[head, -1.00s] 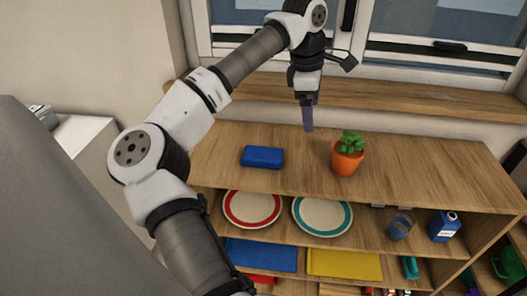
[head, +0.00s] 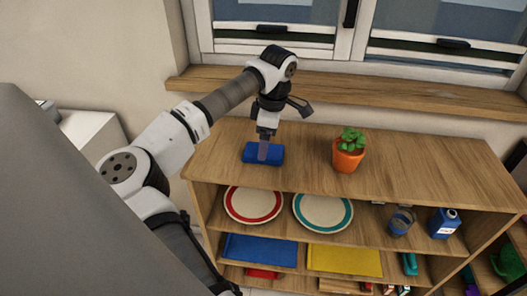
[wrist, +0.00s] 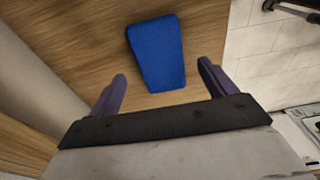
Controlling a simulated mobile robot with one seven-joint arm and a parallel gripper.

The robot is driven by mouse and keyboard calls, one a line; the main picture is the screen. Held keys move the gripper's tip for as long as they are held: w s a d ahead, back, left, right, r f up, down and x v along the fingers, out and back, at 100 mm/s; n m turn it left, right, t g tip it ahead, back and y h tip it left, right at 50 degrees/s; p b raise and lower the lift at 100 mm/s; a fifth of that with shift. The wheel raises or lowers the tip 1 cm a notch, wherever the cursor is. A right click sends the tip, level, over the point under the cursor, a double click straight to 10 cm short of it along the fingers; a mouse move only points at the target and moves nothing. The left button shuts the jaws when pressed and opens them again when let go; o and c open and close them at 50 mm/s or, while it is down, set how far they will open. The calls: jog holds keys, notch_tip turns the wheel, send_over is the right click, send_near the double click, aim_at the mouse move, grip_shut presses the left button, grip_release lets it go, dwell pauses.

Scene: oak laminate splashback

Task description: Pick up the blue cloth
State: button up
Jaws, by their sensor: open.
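A blue cloth (head: 250,157), a thick folded-looking block, lies on the wooden top of the shelf unit, left of the plant pot. In the head view my gripper (head: 264,155) is above it, with its fingers in front of part of it. In the wrist view the cloth (wrist: 156,50) lies beyond the fingertips, roughly in line with the gap between them. My gripper (wrist: 162,75) is open and empty. I cannot tell from these views whether the fingertips touch the cloth.
An orange pot with a green plant (head: 347,157) stands right of the cloth. Below are a red-rimmed plate (head: 253,204), a teal-rimmed plate (head: 322,212), a flat blue piece (head: 260,249) and a yellow one (head: 344,260). The window sill (head: 350,95) runs behind. The top's right side is clear.

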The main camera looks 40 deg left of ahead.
notch_tip(320, 180, down, 4)
jog(key=shift+s+a+r, duration=0.1)
jog(key=shift+s+r, duration=0.05)
jog(key=shift+r, duration=0.1)
jog(key=c, duration=1.1)
jog(key=shift+r+p, duration=0.15)
jog(key=shift+p, duration=0.15)
